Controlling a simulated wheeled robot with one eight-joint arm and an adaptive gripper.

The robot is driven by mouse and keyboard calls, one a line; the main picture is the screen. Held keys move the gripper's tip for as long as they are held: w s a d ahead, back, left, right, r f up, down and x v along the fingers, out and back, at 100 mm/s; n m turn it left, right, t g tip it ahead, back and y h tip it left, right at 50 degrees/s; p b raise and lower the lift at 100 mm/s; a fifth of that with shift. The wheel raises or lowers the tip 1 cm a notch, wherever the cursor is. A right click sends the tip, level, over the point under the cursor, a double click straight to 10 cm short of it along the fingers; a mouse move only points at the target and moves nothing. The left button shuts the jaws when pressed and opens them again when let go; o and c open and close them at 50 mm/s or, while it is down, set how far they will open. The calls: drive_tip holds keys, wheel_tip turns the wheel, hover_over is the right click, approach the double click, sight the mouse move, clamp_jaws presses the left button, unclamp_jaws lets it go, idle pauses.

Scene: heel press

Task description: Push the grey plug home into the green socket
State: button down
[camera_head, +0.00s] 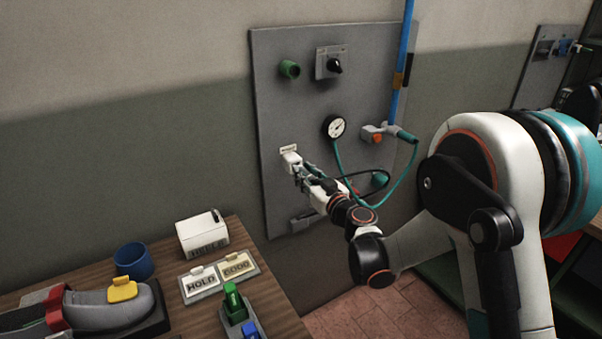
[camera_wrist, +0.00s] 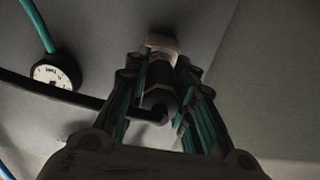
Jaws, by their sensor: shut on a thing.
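A green round socket (camera_head: 289,69) sticks out of the upper left of the grey wall panel. Its mouth looks empty. My gripper (camera_head: 298,171) is low at the panel's left side, well below that socket. In the wrist view its fingers (camera_wrist: 160,72) are shut around a dark grey plug (camera_wrist: 159,88) with a black cable bending off to the left. The plug's front end meets a pale block (camera_wrist: 162,43), which is the white fitting (camera_head: 290,158) under a small label in the head view. How deep the plug sits there is hidden by the fingers.
A pressure gauge (camera_head: 335,127), a black rotary switch (camera_head: 331,63) and a teal hose (camera_head: 400,172) sit on the panel (camera_head: 277,115). A blue pipe (camera_head: 402,60) runs down its right side. A wooden bench (camera_head: 277,289) with labelled trays stands at lower left.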

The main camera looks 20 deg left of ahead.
drive_tip(key=shift+b+v, duration=0.5)
drive_tip(key=shift+v, duration=1.5)
drive_tip(key=shift+s+d, duration=0.1)
drive_tip(key=shift+v, duration=0.9)
wheel_tip(320, 180, up, 28)
drive_tip(key=p, duration=1.7)
hover_over(312, 181)
drive_tip(key=v, duration=0.2)
drive_tip(key=shift+s+d, duration=0.15)
drive_tip(key=shift+s, duration=0.05)
drive_tip(key=shift+w, duration=0.15)
drive_tip(key=shift+b+x, duration=0.35)
drive_tip(key=shift+x, duration=2.1)
